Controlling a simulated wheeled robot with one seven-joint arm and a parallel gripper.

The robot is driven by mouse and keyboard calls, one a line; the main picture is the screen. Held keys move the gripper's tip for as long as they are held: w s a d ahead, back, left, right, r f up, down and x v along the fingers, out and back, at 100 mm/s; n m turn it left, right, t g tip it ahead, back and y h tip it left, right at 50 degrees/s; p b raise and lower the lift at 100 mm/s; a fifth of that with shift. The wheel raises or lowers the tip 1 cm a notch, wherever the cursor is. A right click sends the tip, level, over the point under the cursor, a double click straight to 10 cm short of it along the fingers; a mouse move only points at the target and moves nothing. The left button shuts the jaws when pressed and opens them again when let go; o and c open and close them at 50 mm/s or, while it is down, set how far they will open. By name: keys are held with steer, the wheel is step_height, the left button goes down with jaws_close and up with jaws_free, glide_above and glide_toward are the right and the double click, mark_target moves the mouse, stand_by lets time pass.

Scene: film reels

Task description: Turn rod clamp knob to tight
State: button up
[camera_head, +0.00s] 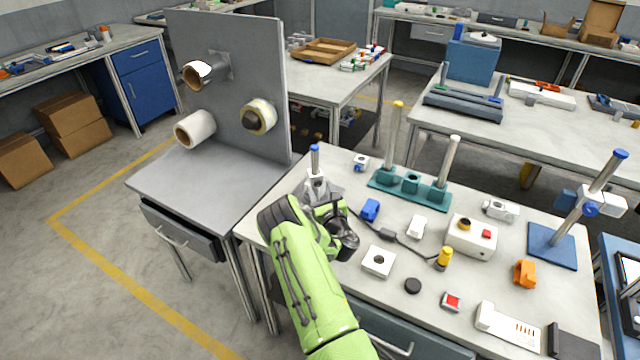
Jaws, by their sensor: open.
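A rod stand with a blue base plate (556,247) is at the right end of the bench. Its grey rod (597,185) is tilted in the picture and blue-capped. A clamp with a blue knob (590,208) sits partway up the rod, with a pale block beside it. The knob's marking and turn angle are too small to read. My gripper (343,240) is open above the left part of the bench, well to the left of the clamp and apart from it. Its fingertips are dark and hard to make out. Nothing is visibly held.
A small grey stand with a blue-topped post (315,165) is close behind my gripper. A teal base with upright rods (410,188), a white control box (471,236), a yellow-tipped cable and small loose parts lie between my gripper and the clamp. A grey panel (235,90) rises at left.

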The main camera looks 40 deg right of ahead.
steer(key=shift+x, duration=0.8)
steer(key=shift+c, duration=0.2)
jaws_close()
steer(key=shift+f+m+b, duration=0.15)
steer(key=shift+m+b, duration=0.25)
steer(key=shift+m, duration=1.2)
steer(key=shift+o, duration=0.2)
jaws_free()
